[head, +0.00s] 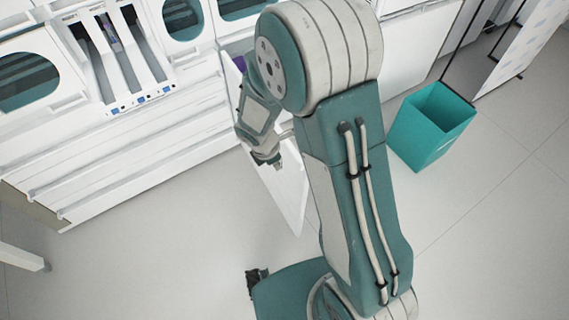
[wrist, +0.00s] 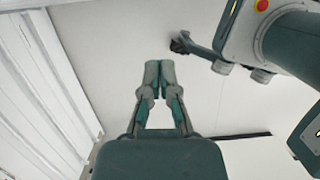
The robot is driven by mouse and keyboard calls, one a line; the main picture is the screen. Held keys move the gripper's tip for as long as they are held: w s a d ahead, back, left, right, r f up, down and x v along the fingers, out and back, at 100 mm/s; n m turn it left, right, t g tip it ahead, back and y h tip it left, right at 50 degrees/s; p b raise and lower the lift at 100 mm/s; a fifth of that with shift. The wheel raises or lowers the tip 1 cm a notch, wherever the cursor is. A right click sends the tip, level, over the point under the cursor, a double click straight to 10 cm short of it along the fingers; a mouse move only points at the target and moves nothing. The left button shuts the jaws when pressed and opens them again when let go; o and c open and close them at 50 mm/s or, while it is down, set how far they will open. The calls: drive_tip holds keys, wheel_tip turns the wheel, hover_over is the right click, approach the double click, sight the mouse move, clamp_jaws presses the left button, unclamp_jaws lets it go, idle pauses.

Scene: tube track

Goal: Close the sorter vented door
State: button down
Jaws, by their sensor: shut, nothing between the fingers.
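The white sorter door (head: 289,190) stands open, swung out from the front of the white sorter (head: 150,130). Its lower part shows left of my arm; my arm hides the rest, and I cannot make out vents. My gripper (head: 272,160) is at the door's left side in the head view, overlapping it; I cannot tell whether it touches. In the wrist view my gripper (wrist: 159,72) has its fingertips together with nothing between them. The ridged white front of the sorter (wrist: 40,85) runs down the left of that view.
A teal bin (head: 432,125) stands on the floor to the right of my arm. A white panel on a dark frame (head: 522,45) is at the upper right. The grey floor (head: 160,245) in front of the sorter is largely clear. A white leg or bar (head: 22,257) shows at the left edge.

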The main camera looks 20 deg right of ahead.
drive_tip(key=w+d+f, duration=0.1)
drive_tip(key=d+f, duration=0.5)
drive_tip(key=f, duration=0.2)
drive_tip(key=shift+w+f, duration=0.15)
drive_tip(key=shift+w, duration=0.1)
